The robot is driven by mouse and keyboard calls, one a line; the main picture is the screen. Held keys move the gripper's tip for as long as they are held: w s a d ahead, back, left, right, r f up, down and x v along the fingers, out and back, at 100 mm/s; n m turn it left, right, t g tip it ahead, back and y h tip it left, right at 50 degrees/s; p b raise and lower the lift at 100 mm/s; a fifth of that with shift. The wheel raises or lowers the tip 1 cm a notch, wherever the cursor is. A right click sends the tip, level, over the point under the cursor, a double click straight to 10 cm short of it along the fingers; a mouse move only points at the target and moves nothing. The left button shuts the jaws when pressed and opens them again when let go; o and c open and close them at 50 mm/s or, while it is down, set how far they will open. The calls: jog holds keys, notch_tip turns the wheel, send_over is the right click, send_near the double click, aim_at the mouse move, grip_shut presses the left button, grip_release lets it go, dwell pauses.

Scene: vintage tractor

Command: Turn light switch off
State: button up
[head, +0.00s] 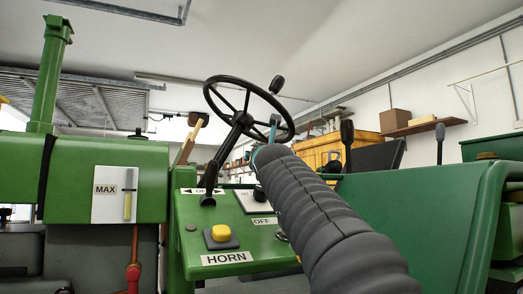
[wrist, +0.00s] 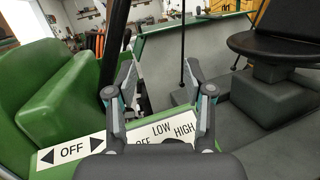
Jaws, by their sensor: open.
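A white plate lettered OFF, LOW and HIGH (wrist: 165,130) lies on the green dash in the wrist view, partly behind my gripper (wrist: 161,85). The gripper is open, its two fingers apart above this plate, with nothing visible held. The switch on the plate is mostly hidden, so I cannot tell its setting or whether I touch it. In the head view the plate (head: 250,201) shows beside my dark ribbed arm, above an OFF label (head: 264,221). The gripper (head: 268,145) is mostly hidden by the arm there.
The steering wheel (head: 248,108) rises behind. A yellow horn button (head: 221,233) is in front. A seat (wrist: 279,45) is at right.

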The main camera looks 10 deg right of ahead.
jog(key=shift+r, duration=1.2)
jog(key=shift+s+d, duration=0.1)
